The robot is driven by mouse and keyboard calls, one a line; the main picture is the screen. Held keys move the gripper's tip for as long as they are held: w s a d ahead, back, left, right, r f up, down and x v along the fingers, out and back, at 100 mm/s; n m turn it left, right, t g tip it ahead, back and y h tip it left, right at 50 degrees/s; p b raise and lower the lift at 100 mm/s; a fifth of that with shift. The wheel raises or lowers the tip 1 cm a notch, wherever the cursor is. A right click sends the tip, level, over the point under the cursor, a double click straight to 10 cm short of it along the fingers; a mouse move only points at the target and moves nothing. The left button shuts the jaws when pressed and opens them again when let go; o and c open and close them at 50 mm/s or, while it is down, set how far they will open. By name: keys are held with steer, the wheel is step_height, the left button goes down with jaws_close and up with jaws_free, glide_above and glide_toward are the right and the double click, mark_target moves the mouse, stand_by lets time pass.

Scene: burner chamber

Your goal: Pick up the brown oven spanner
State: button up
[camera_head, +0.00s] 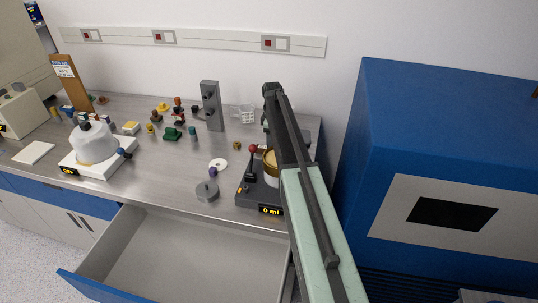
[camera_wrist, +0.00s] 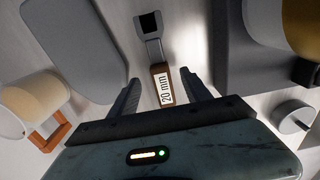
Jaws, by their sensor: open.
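In the wrist view, a spanner with a brown handle (camera_wrist: 163,85) and a grey head (camera_wrist: 149,27) extends away from my gripper. A white label on the handle reads "20 mm", and the head has a dark square opening. My gripper (camera_wrist: 163,90) is open, with one dark finger on each side of the handle's near end. A gap shows between the handle and each finger; I cannot tell the height difference. In the head view my arm reaches over the right end of the bench; I cannot make out the spanner there.
In the head view, a dark device with a "0 ml" display (camera_head: 270,210) stands beside my arm. A grey post (camera_head: 210,106) and a white dome device (camera_head: 97,145) stand on the bench (camera_head: 150,190). An open drawer (camera_head: 105,287) juts out in front. A blue cabinet (camera_head: 440,110) is at right.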

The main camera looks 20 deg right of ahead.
step_height(320, 180, down, 5)
steer(key=b, duration=0.3)
steer(key=shift+a+r, duration=0.1)
steer(key=shift+r, duration=0.3)
jaws_close()
stand_by(0.7)
